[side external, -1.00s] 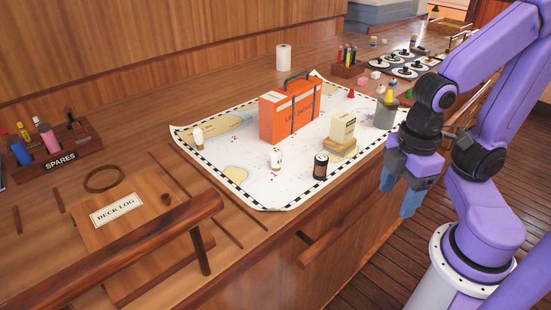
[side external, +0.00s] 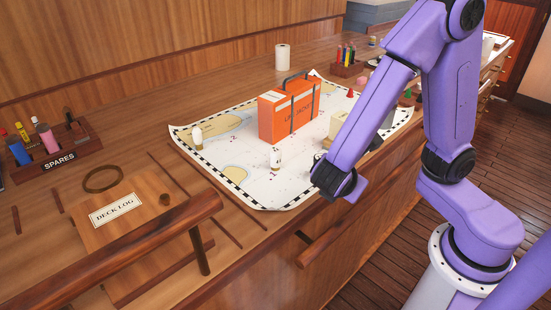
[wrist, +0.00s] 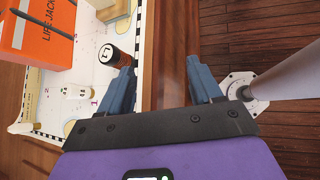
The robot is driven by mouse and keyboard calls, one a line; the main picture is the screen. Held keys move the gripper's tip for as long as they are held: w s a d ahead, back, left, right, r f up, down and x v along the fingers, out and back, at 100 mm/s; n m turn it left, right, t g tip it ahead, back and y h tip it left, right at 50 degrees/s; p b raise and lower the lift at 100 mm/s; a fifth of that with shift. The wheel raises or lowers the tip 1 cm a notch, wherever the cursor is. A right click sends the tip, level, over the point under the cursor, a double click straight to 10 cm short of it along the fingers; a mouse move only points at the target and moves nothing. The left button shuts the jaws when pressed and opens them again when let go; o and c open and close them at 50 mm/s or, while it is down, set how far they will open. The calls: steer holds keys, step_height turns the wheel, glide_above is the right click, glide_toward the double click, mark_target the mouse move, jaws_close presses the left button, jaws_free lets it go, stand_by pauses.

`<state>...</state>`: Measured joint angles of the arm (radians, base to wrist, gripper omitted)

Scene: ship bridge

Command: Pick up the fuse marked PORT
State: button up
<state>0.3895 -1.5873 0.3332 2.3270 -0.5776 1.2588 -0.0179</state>
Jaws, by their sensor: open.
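A cream block (side external: 339,123) is partly behind my arm. A SPARES rack (side external: 62,158) and wooden rail (side external: 110,250) are at left. Open floor (wrist: 280,40) lies beyond the counter.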

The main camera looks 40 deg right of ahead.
steer(key=w+a+n+t+h, duration=0.1)
steer(key=w+a+n+t, duration=0.1)
steer(key=w+a+f+n+t+h, duration=0.1)
steer(key=w+a+n+t, duration=0.1)
steer(key=w, duration=0.1)
steer(key=shift+w+a+f+t+h, duration=0.2)
steer(key=shift+t+h, duration=0.1)
steer(key=shift+h, duration=0.1)
steer(key=w+a+n+t, duration=0.1)
steer(key=a, duration=0.1)
steer(key=w+a+f+n+t, duration=0.1)
steer(key=n+t, duration=0.1)
steer(key=w+a+n+t, duration=0.1)
steer(key=a+n+t, duration=0.1)
steer(key=shift+a+f, duration=0.3)
steer(key=shift+f, duration=0.05)
glide_toward(275, 148)
steer(key=x, duration=0.5)
steer(key=shift+s+d, duration=0.2)
steer(key=shift+d, duration=0.15)
steer(key=shift+w+a+f+x, duration=0.1)
steer(key=shift+x, duration=0.85)
steer(key=shift+w+a+f+x, duration=0.1)
steer(key=shift+x, duration=0.85)
steer(key=shift+w+a+f+x, duration=0.1)
steer(key=shift+x, duration=0.85)
steer(key=c, duration=1)
